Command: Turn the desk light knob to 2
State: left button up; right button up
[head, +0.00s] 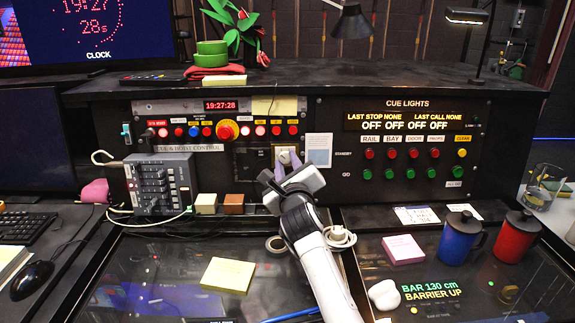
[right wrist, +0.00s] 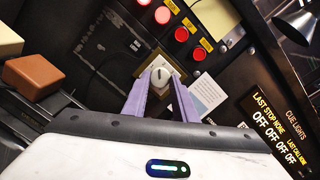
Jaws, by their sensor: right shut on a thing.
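The desk light knob (head: 285,156) is a small pale knob on a light plate in the middle of the black console panel. In the right wrist view the knob (right wrist: 159,75) is round and pale, with a dark mark on its face. My right gripper (head: 281,170) reaches up to it from below. Its two purple fingers sit on either side of the knob, and the gripper (right wrist: 158,82) is shut on it. The scale numbers around the knob are too small or hidden to read. My left gripper is not in view.
The red emergency button (head: 227,131) and a row of lit buttons sit left of the knob. A white card (head: 318,150) is just right of it. A grey fader box (head: 160,184) stands left. Blue (head: 460,238) and red (head: 515,237) mugs stand at the right.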

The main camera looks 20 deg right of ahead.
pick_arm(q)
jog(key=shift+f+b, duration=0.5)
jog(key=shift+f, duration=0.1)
pick_arm(e)
jog(key=shift+a+f+m+h, duration=0.1)
jog(key=shift+m+h, duration=0.2)
jog(key=shift+m, duration=1.7)
jog(key=o, duration=1)
jog(key=shift+o, duration=0.2)
